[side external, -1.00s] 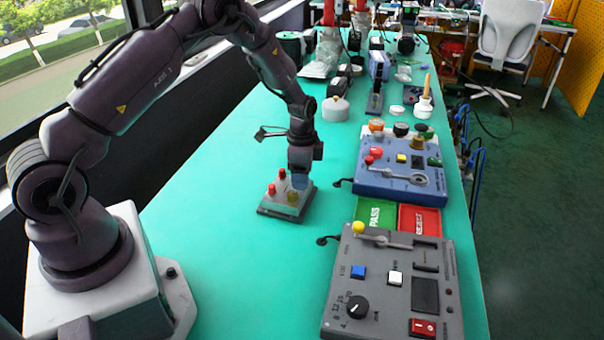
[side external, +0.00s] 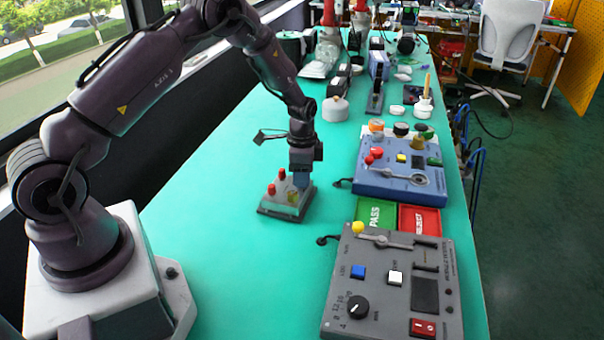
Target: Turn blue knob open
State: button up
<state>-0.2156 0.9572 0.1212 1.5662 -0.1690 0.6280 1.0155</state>
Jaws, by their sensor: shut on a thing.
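A small grey valve box (side external: 270,211) sits on the teal table, with two red knobs on its left side, a yellow part (side external: 292,197) near its front right and a blue part, the blue knob (side external: 301,180), at its right. My gripper (side external: 301,178) points down over the right side of the box and is shut on the blue knob. The fingers are small here and cover much of the knob, so its exact angle cannot be told.
A blue control panel (side external: 400,183) with a lever stands to the right. A grey panel (side external: 345,285) lies nearer the camera, with green PASS (side external: 375,212) and red (side external: 419,219) mats between. The table left of and in front of the box is clear.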

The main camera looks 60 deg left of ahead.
jog(key=n, duration=0.8)
jog(key=shift+n, duration=0.3)
jog(key=n, duration=0.4)
jog(key=shift+n, duration=2.2)
jog(key=o, duration=0.9)
jog(key=shift+r, duration=4.05)
